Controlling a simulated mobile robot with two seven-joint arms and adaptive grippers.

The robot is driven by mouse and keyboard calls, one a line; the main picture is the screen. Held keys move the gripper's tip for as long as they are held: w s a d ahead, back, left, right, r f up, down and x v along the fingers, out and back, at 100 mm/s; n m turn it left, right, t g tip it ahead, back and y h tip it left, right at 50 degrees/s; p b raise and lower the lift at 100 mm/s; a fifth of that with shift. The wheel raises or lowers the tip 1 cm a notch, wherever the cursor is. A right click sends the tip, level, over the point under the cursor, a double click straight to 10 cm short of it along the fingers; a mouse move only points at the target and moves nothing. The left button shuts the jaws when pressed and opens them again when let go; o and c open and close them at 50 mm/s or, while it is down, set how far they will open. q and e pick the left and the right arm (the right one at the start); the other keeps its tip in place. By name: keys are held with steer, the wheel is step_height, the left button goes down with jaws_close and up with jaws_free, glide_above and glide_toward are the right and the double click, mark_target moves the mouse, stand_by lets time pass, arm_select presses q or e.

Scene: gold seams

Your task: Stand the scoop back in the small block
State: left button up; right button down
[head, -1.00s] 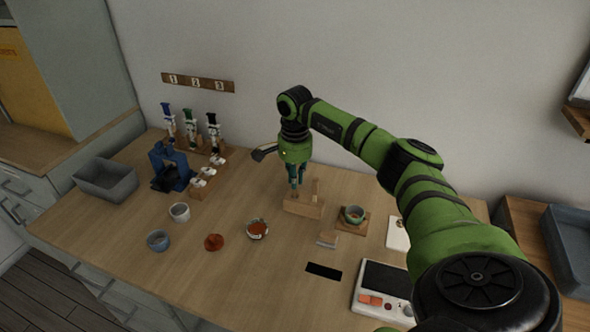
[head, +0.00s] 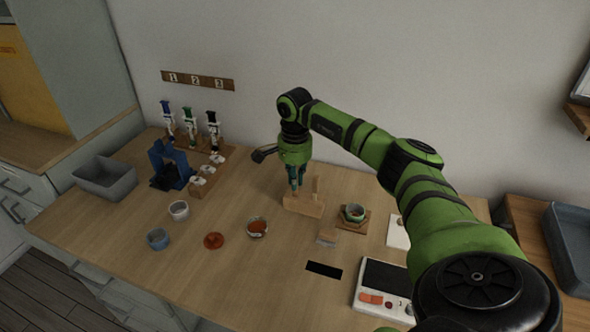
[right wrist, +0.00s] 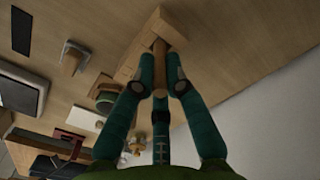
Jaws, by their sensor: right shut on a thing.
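The small wooden block (head: 303,207) stands on the table in the middle of the head view, with an upright wooden piece (head: 317,188) at its right. My right gripper (head: 296,190) points down just over the block's left part. The stick's far end meets the block (right wrist: 150,38). I cannot tell how deep it sits, and the scoop's other end is hidden. My left gripper is not in view.
A green cup (head: 354,213) on a wooden coaster stands right of the block. A small grey-and-wood piece (head: 327,237) lies in front. A bowl of red powder (head: 257,228), a white cup (head: 179,210) and a blue-grey bowl (head: 158,239) stand left. A scale (head: 385,285) is front right.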

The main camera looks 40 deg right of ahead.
stand_by(0.3)
steer(key=c, duration=1.2)
jaws_free()
steer(key=shift+r+p, duration=1.9)
steer(key=shift+r, duration=0.6)
steer(key=shift+r, duration=0.15)
step_height(320, 180, up, 12)
